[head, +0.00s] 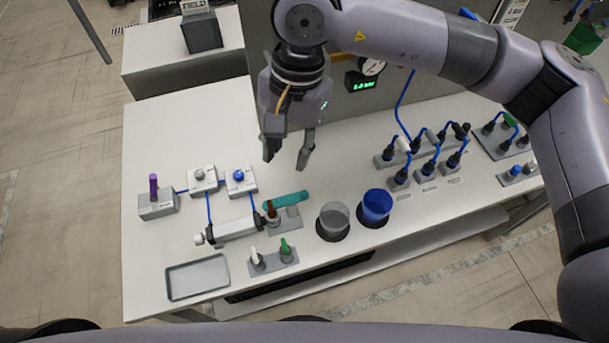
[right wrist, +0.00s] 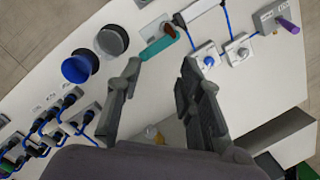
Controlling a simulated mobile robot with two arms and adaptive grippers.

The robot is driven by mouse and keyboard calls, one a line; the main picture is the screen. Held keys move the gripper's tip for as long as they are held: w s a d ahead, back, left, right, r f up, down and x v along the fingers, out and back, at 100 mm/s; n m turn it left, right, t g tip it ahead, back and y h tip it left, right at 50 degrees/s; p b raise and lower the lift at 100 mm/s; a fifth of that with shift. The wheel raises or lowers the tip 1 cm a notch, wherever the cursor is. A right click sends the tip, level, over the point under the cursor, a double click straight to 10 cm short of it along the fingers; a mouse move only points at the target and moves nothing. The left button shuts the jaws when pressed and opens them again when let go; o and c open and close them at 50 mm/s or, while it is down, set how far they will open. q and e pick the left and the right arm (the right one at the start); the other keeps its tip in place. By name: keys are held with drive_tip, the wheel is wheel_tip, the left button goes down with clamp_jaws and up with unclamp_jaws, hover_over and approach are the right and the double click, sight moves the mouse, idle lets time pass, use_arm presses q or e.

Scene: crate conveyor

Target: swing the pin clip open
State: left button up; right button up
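A teal elongated piece (head: 287,200) lies on the white table with its left end at a small brown upright part (head: 271,210). I take the teal piece to be the pin clip, but cannot be sure. It is beside the rod end of a light grey cylinder (head: 236,229). The teal piece also shows in the right wrist view (right wrist: 158,46), beyond my fingertips. My right gripper (head: 287,160) is open and empty above the table, behind the teal piece and apart from it. My left gripper is not in view.
A grey cup (head: 334,218) and a blue cup (head: 376,206) stand right of the teal piece. Green and white levers (head: 272,256) are in front. Valve boxes with blue hoses (head: 239,180) lie left. A shallow tray (head: 197,277) is at front left. Hose connectors (head: 425,160) fill the right.

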sight(304, 192)
drive_tip(key=shift+t+h, duration=0.5)
drive_tip(key=shift+h, duration=0.2)
drive_tip(key=d+f+p, duration=0.1)
drive_tip(key=f, duration=0.4)
drive_tip(key=w+f+p, duration=0.1)
drive_tip(key=f+p, duration=0.1)
drive_tip(key=f, duration=0.3)
drive_tip(key=w+d+f+p, duration=0.1)
drive_tip(key=f+p, duration=0.1)
drive_tip(key=f, duration=0.3)
drive_tip(key=shift+d+f, duration=0.3)
drive_tip(key=shift+f, duration=0.55)
clamp_jaws()
